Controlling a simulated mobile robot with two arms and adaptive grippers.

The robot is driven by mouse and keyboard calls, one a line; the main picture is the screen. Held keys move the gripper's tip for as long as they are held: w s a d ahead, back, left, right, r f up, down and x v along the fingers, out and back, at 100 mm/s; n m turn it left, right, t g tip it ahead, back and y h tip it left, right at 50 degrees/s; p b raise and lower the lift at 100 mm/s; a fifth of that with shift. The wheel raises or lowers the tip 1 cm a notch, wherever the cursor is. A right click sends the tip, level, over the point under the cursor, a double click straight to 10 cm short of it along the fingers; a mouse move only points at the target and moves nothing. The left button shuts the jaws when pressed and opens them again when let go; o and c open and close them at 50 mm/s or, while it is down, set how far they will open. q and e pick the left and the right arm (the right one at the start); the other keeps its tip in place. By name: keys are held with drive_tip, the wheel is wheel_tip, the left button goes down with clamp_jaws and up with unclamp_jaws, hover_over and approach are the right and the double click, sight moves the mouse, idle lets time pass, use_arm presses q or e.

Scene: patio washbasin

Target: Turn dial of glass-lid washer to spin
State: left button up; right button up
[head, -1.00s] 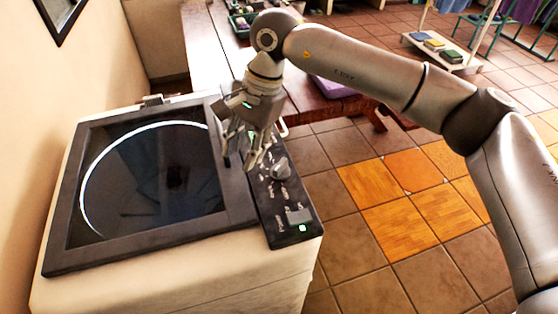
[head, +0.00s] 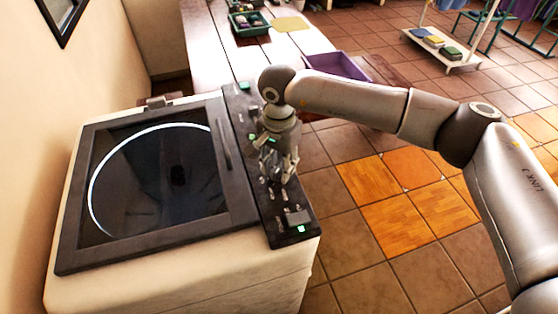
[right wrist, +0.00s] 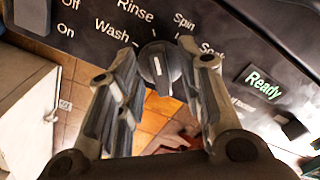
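The glass-lid washer (head: 160,258) stands at the left in the head view, its dark-framed lid (head: 150,240) closed. Its black control panel (head: 262,222) runs along the right side. My right gripper (head: 281,176) points down over the panel and hides the dial in the head view. In the right wrist view, the grey dial (right wrist: 160,68) sits between the fingertips of my open right gripper (right wrist: 160,60). The fingers are on either side of it; contact cannot be told. Labels Wash, Rinse, Spin and Soak surround the dial. My left gripper is not in view.
A green-lit "Ready" display (right wrist: 264,83) and an On/Off switch (right wrist: 32,15) flank the dial. A wooden table (head: 215,50) with a purple tray (head: 338,66) stands behind the washer. Tiled floor (head: 340,240) is open to the right.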

drive_tip(key=shift+f, duration=0.2)
clamp_jaws()
